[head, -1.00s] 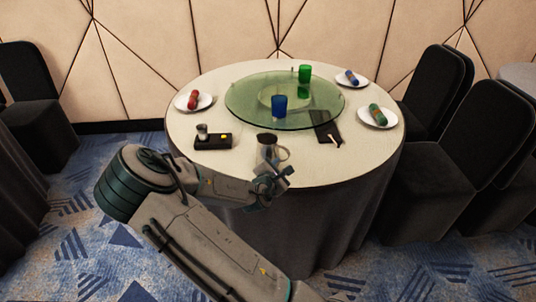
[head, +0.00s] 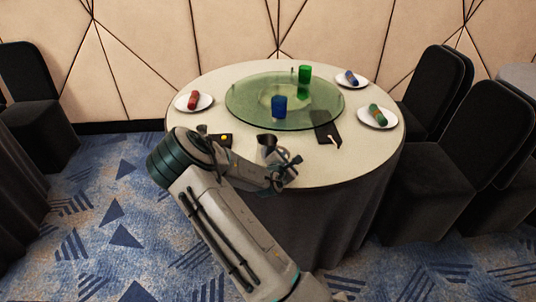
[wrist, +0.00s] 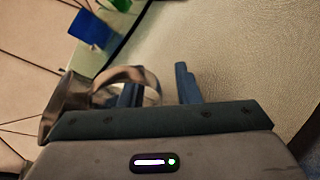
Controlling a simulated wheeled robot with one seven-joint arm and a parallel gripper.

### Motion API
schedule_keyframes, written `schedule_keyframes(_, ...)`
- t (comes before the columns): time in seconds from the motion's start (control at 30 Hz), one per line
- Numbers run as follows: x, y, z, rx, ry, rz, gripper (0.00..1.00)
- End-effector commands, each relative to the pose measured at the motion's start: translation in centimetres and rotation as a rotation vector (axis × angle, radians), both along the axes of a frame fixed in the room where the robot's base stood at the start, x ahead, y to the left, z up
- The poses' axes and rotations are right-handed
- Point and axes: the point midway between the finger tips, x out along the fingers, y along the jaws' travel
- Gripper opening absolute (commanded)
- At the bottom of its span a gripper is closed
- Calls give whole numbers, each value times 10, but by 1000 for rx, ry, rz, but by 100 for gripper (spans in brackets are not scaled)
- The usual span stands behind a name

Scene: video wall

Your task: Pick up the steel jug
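The steel jug (head: 266,146) is at the near edge of the round table, partly hidden by my arm. In the wrist view the jug (wrist: 66,100) is at the left, its shiny curved handle (wrist: 128,73) arching toward my fingers. My gripper (head: 288,168) is at the jug's right side, by the handle. In the wrist view my gripper (wrist: 158,88) has its two blue fingers apart. The left finger shows within the handle's loop and the right finger stands outside it, with a visible gap. I cannot tell whether either finger touches the handle.
Plates with rolled napkins (head: 193,101) sit around the table (head: 345,160). Black chairs (head: 440,185) stand at the right.

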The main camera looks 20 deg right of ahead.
Motion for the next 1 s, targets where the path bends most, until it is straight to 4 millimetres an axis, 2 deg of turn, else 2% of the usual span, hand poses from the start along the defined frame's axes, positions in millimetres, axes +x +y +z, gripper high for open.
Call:
schedule_keyframes(0.13,0,0,0,0,0,0,29)
schedule_keyframes(0.17,0,0,0,0,0,0,24)
schedule_keyframes(0.23,0,0,0,0,0,0,4)
schedule_keyframes(0.27,0,0,0,0,0,0,0)
schedule_keyframes(1.0,-1,-1,-1,-1,4,-2,0)
